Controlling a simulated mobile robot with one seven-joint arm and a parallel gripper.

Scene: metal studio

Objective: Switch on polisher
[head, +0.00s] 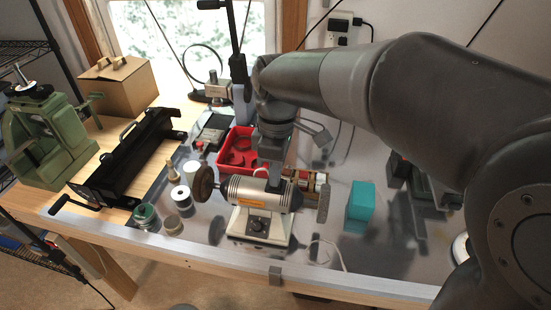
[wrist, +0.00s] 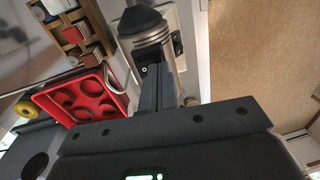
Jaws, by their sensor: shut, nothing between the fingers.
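The polisher (head: 262,194) stands near the front of the metal-topped bench. It has a silver motor body, a brown buffing wheel on its left, a grey wheel on its right and a white base. A dark round knob (head: 257,224) sits on the front of the base. My gripper (head: 273,186) points down at the top of the motor body, right of its middle; I cannot tell if it touches. In the wrist view, the shut, empty fingers (wrist: 153,72) overlap the polisher (wrist: 153,47), and part of it is hidden behind them.
A red tray (head: 237,150) lies behind the polisher; a teal block (head: 360,206) stands to its right. Small jars and spools (head: 181,196) stand to its left. A black bending machine (head: 125,165) is farther left. A thin white cable lies at the front edge.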

